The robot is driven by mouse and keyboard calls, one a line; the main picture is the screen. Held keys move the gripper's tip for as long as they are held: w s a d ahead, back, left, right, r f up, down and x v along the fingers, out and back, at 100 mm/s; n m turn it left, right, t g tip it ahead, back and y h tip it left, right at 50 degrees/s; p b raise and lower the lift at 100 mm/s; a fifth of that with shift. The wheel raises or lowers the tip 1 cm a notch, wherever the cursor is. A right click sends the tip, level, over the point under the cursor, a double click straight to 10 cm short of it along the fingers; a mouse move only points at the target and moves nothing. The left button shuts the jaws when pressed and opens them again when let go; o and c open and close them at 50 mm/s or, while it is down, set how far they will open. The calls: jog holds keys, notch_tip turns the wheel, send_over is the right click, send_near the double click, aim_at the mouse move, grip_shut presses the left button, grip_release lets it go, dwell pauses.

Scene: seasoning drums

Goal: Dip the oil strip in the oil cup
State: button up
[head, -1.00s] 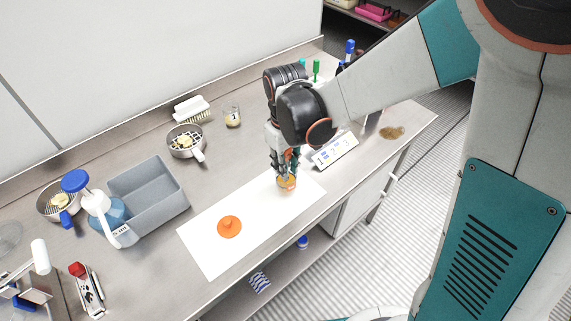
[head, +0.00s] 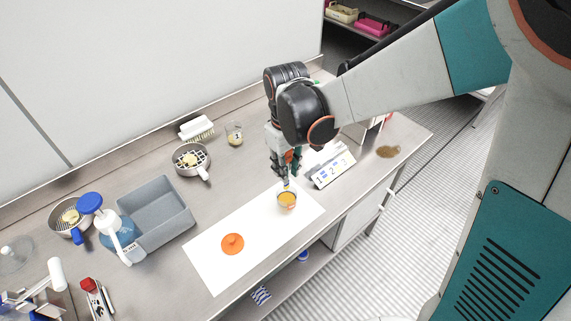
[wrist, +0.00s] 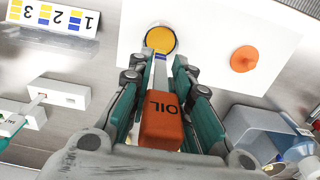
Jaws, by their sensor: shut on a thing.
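My gripper (head: 284,174) is shut on the oil strip, above the oil cup. In the wrist view, the fingers (wrist: 163,92) grip its orange handle (wrist: 162,122), marked OIL. The strip's pale, blue-marked end (wrist: 159,66) points at the cup and overlaps its near rim. In the head view, the strip's blue tip (head: 287,186) shows just at the cup's top; I cannot tell whether it touches the oil. The cup (head: 287,201) is a small clear vessel of yellow-orange oil on a white sheet (head: 255,222); it also shows in the wrist view (wrist: 160,39).
An orange lid (head: 232,244) lies on the sheet. A numbered card stand (head: 334,171) is right of the cup. A grey bin (head: 150,215), a blue-capped bottle (head: 110,230) and a strainer pan (head: 192,160) stand to the left. A brown spill (head: 388,151) lies near the right end.

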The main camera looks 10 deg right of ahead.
jog(key=shift+r+p, duration=1.1)
jog(key=shift+r, duration=0.75)
